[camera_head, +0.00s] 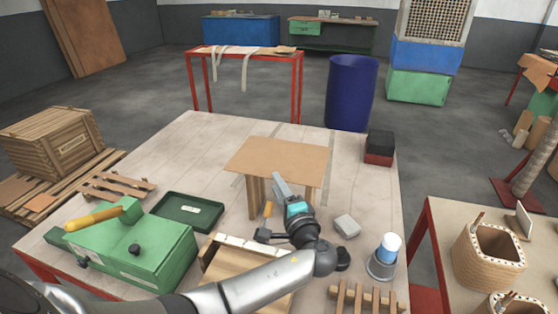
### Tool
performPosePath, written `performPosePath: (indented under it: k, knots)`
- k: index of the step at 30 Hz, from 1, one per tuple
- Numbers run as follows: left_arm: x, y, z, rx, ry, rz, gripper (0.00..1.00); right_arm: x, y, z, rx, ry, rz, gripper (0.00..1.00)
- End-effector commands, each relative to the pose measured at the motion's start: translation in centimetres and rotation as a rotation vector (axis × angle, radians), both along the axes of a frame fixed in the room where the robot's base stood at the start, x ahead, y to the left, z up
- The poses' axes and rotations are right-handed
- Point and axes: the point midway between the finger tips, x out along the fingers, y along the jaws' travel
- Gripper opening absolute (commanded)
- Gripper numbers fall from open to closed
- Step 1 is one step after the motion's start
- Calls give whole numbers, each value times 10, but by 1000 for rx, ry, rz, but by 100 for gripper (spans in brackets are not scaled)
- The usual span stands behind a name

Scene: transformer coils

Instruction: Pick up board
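A flat tan board (280,155) lies level on upright wooden supports near the middle of the large pale table (180,150). My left gripper (279,181) reaches in from the lower left, with its grey and teal end in front of the board's near edge. It overlaps the board's front in this view, and I cannot tell whether it touches. Its fingers are too small and too closely overlapped to show whether they are open or shut. My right gripper is not in view.
A green box with a yellow-handled tool (105,216), a green tray (187,212) and a wooden frame stand left of my arm. A grey block (347,226), a blue-and-white cup (384,257) and a black-and-red box (380,148) stand right. The table's back left is clear.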

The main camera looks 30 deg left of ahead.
Motion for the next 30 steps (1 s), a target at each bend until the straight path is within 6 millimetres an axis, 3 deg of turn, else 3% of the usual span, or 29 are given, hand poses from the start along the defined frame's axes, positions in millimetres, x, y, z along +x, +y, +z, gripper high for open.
performPosePath:
  k: [7, 17, 27, 30]
  knots:
    - [16, 21, -1, 1, -1, -1, 39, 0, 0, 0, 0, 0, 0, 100]
    - [19, 25, -2, -2, 1, -1, 39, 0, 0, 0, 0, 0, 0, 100]
    - [19, 24, -1, -1, 1, -1, 3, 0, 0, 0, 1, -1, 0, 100]
    - [19, 24, -1, -1, 1, -1, 0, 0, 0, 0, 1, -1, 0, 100]
